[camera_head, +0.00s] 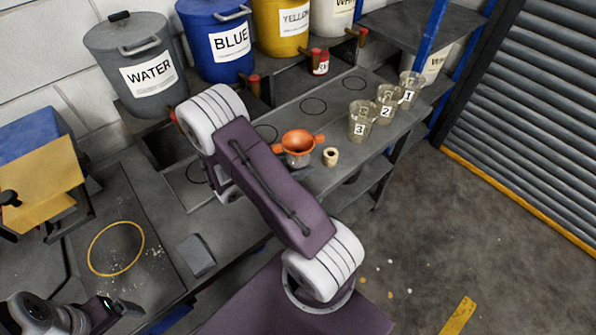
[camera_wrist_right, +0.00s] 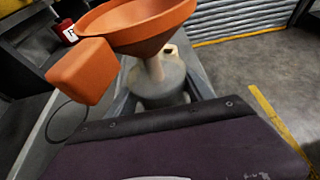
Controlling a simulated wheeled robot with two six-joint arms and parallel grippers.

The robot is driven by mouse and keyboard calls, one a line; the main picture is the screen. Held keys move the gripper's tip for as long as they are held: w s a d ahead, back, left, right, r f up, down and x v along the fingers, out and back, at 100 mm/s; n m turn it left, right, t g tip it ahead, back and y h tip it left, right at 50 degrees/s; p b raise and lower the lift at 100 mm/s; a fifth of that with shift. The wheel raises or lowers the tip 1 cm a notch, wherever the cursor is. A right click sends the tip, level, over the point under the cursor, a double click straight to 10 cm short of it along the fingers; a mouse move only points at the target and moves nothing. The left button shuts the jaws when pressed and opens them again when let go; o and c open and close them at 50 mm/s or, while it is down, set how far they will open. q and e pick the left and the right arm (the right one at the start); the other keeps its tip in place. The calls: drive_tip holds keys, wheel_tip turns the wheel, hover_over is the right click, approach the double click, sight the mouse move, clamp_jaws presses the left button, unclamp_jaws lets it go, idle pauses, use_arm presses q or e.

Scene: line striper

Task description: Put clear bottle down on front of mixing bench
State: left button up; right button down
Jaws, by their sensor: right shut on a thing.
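The clear bottle (camera_head: 298,158) is on or just above the front part of the mixing bench (camera_head: 238,222); I cannot tell if its base touches. An orange funnel (camera_head: 298,141) with side handles sits on its neck. In the right wrist view the bottle (camera_wrist_right: 160,82) stands roughly upright under the funnel (camera_wrist_right: 140,22). My right gripper (camera_head: 300,171) is shut on the bottle low down, mostly hidden by my purple arm. My left gripper (camera_head: 122,308) is at the bottom left, away from the bottle; its jaw opening is unclear.
Cups numbered 3 (camera_head: 361,121), 2 (camera_head: 388,103) and 1 (camera_head: 410,89) line the right end. Labelled paint buckets, WATER (camera_head: 148,75) and BLUE (camera_head: 222,42) among them, stand behind. A grey block (camera_head: 196,255) lies at the front left.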

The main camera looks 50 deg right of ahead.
sight(298, 169)
wheel_tip(298, 169, down, 3)
drive_tip(key=shift+f+b, duration=0.15)
drive_tip(key=shift+b, duration=0.75)
drive_tip(key=shift+w+r, duration=0.15)
drive_tip(key=shift+r, duration=0.05)
use_arm(q)
wheel_tip(298, 169, down, 3)
drive_tip(key=shift+w+r, duration=0.1)
drive_tip(key=shift+r, duration=0.1)
use_arm(e)
drive_tip(key=shift+f, duration=0.1)
drive_tip(key=shift+c, duration=2)
unclamp_jaws()
